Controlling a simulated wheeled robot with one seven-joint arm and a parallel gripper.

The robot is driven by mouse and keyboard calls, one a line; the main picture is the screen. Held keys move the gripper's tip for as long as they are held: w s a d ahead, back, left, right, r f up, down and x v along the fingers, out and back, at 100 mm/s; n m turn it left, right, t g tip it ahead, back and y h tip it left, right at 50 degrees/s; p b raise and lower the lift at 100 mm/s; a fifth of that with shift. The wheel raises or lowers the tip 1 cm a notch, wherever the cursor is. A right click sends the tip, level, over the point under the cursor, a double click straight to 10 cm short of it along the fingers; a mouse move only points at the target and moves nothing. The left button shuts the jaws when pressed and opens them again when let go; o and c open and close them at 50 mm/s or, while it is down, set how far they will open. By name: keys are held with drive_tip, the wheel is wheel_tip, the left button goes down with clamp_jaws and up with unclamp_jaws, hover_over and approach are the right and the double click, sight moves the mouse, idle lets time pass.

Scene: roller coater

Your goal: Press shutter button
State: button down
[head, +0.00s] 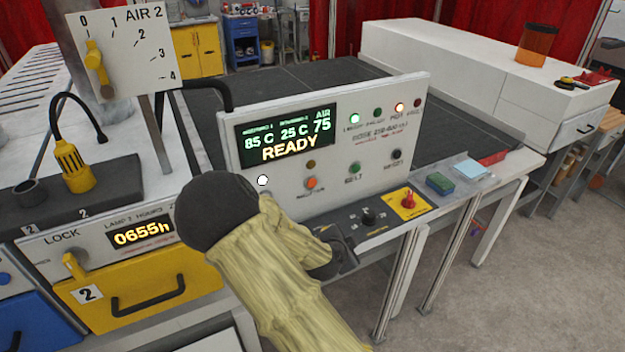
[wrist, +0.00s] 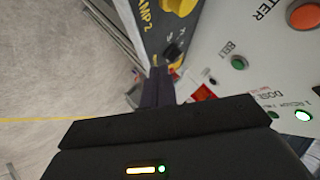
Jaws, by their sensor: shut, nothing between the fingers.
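The control panel (head: 225,150) stands upright, with READY on its display (head: 285,137). An orange button (head: 311,183) is on its lower row. The wrist view shows this orange button (wrist: 304,15) at the upper right, beside a cut-off label ending in "TER". I take it for the shutter button, though the small print in the head view is hard to read. My gripper (wrist: 158,72) is shut and empty, low in front of the panel and apart from the orange button. In the head view my arm hides part of the gripper and the panel's lower left.
A green belt button (head: 354,168) and a black button (head: 396,154) lie right of the orange one. A black knob (head: 368,217) and a red switch on a yellow plate (head: 409,201) are on the ledge below. A white button (head: 263,180) is beside my arm.

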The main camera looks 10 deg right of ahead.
sight(312, 183)
drive_tip(key=w+a+r+m+t, duration=0.1)
drive_tip(key=w+a+r+t, duration=0.2)
drive_tip(key=w+r+t, duration=0.1)
wheel_tip(312, 183, up, 3)
drive_tip(key=shift+w+a+f+t+p, duration=0.15)
drive_tip(key=shift+w+t+p, duration=0.3)
drive_tip(key=shift+w, duration=0.1)
drive_tip(key=shift+w, duration=0.1)
drive_tip(key=w+a, duration=0.2)
drive_tip(key=w, duration=0.6)
drive_tip(key=shift+a+h, duration=0.3)
drive_tip(key=shift+a, duration=0.05)
drive_tip(key=shift+w, duration=0.1)
idle(1.2)
drive_tip(key=shift+w+a+b, duration=0.15)
drive_tip(key=shift+w+b, duration=0.2)
drive_tip(key=shift+b, duration=0.15)
